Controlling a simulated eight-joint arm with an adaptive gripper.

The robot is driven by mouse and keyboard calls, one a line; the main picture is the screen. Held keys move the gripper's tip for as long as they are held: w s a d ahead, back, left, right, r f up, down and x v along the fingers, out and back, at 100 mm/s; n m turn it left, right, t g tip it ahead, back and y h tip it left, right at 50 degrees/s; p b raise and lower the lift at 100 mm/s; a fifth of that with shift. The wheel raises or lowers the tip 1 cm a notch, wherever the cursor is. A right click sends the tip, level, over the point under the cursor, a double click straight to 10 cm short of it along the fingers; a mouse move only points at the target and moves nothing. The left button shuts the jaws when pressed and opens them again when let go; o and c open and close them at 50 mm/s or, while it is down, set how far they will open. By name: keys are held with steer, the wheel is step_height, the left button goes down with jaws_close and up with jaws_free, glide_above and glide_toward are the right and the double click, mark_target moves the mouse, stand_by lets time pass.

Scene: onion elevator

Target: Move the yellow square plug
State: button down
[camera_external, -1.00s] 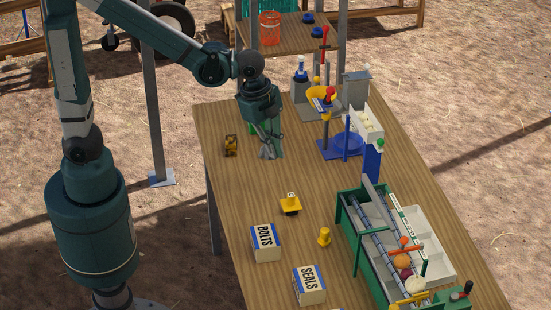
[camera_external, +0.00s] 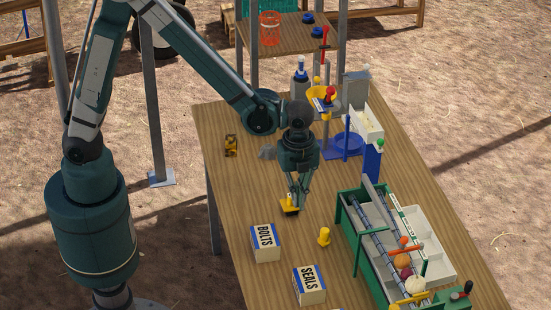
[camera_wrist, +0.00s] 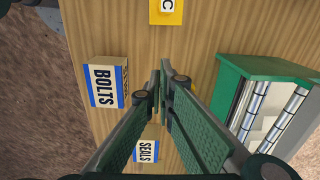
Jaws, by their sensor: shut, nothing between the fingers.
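The yellow square plug (camera_external: 289,209) sits on the wooden table behind the BOLTS box, partly hidden by my gripper in the external view. In the wrist view a yellow square with a white, C-marked patch (camera_wrist: 166,13) shows at the top edge, cut off by the frame; it looks like the same plug. My gripper (camera_external: 298,206) points down close by the plug, its fingers shut and empty. In the wrist view the closed fingertips (camera_wrist: 164,66) are below the plug in the picture, apart from it. Their exact height above the table is unclear.
The BOLTS box (camera_external: 265,243) and SEALS box (camera_external: 309,285) stand in front. A yellow round peg (camera_external: 324,237) stands right of BOLTS. A green-framed machine (camera_external: 345,222) fills the right. A small yellow-black block (camera_external: 231,145) lies at the left edge.

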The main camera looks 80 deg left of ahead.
steer(key=shift+d+f, duration=0.15)
steer(key=shift+f, duration=0.1)
steer(key=shift+f, duration=0.1)
step_height(320, 180, down, 10)
steer(key=shift+r+b, duration=0.25)
steer(key=shift+b, duration=0.45)
steer(key=shift+a+f, duration=0.2)
steer(key=shift+a, duration=0.1)
steer(key=shift+a+r, duration=0.1)
steer(key=shift+a, duration=1.65)
steer(key=shift+a, duration=0.1)
steer(key=a+b, duration=0.3)
steer(key=a, duration=1.7)
steer(key=shift+b, duration=0.35)
